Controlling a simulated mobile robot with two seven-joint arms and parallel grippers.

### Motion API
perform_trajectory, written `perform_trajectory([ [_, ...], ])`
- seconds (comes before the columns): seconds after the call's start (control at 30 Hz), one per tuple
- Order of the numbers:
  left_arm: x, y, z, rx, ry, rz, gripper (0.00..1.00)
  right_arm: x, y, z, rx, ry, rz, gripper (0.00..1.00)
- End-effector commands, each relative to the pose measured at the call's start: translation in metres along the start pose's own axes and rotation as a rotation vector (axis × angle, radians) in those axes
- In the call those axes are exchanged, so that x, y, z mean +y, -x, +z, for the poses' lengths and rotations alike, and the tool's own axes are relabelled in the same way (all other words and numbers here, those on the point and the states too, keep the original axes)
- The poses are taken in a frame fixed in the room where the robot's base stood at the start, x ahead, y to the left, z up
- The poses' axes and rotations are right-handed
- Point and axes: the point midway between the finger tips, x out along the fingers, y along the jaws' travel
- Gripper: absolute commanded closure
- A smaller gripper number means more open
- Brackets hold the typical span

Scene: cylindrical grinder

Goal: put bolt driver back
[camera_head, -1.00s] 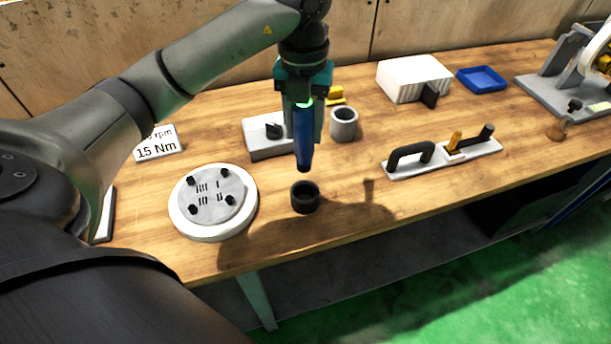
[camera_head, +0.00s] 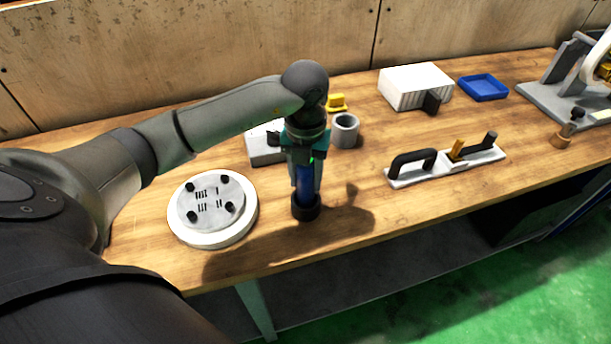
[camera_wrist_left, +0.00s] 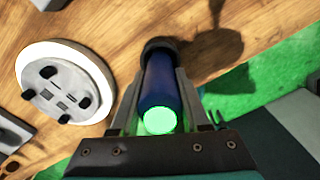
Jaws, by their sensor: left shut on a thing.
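The bolt driver (camera_head: 304,186) is a blue cylinder with a green glowing end. My left gripper (camera_head: 305,183) is shut on it and holds it upright, pointing down. Its lower end is at the black round holder (camera_head: 306,211) near the table's front edge and appears to be inside its opening; the gripper hides part of this. In the left wrist view the driver (camera_wrist_left: 158,88) lies between the two fingers, with the dark holder (camera_wrist_left: 160,46) at its far end. My right gripper is in neither view.
A white round plate with a grey disc and black knobs (camera_head: 213,205) stands just left of the holder. A grey cup (camera_head: 345,130) and a grey box (camera_head: 264,146) stand behind. A rack with handles (camera_head: 445,165) is to the right. Table between is clear.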

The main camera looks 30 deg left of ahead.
Motion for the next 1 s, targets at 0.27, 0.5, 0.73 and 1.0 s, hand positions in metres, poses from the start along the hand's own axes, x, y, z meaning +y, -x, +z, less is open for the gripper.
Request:
perform_trajectory([
  [0.27,0.0,-0.003,0.0,0.0,0.0,0.0,0.47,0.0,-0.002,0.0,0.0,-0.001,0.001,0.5],
  [0.5,0.0,-0.003,0.0,0.0,0.0,0.001,0.24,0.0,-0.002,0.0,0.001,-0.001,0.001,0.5],
  [0.73,0.0,-0.002,0.0,0.0,0.0,0.001,0.24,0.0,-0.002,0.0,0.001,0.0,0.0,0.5],
  [1.0,0.0,0.035,0.001,-0.005,-0.001,-0.001,0.24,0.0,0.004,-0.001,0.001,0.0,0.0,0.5],
])
